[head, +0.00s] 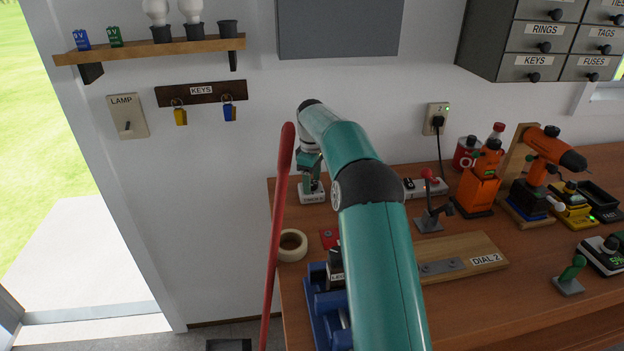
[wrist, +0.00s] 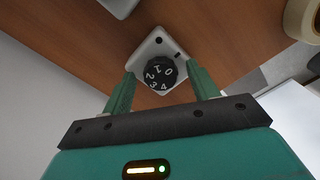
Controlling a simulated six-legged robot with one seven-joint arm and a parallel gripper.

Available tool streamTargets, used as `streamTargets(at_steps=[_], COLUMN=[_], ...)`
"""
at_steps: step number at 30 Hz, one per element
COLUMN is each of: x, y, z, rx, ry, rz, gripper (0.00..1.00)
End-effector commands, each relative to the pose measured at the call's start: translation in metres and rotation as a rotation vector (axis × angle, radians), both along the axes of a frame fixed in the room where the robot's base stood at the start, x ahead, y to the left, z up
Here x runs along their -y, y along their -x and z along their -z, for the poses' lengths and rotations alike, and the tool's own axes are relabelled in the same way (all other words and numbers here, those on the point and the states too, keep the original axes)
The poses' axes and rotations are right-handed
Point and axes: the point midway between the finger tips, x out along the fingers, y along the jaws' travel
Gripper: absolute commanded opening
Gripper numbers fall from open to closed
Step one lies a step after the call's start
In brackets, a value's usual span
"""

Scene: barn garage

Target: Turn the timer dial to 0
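The timer is a small white box (head: 312,195) at the back left of the bench, partly hidden by my arm in the head view. In the wrist view its black round dial (wrist: 160,74) shows the numerals 0 to 4 in white, on a white face (wrist: 157,46) with a dark dot and a short dark mark. I cannot tell which number is set. My gripper (wrist: 162,78) is open, with one green finger on each side of the dial. A gap shows beside the dial; contact is not visible. In the head view my gripper (head: 309,172) is over the timer.
A red pole (head: 278,230) stands at the bench's left edge. A power strip (head: 425,187), a red-knobbed lever (head: 430,205) and a "DIAL 2" board (head: 490,258) are to the right.

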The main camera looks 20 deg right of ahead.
Motion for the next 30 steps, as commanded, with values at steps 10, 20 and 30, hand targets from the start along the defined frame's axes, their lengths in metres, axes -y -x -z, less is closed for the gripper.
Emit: streamTargets(at_steps=[10, 20, 30], x=[0.0, -0.001, 0.0], y=[-0.001, -0.001, -0.001], z=[-0.021, -0.092, -0.132], rx=[0.003, 0.003, 0.0], ry=[0.0, 0.0, 0.0], rz=[0.001, 0.0, 0.0], gripper=[0.59, 0.59, 0.59])
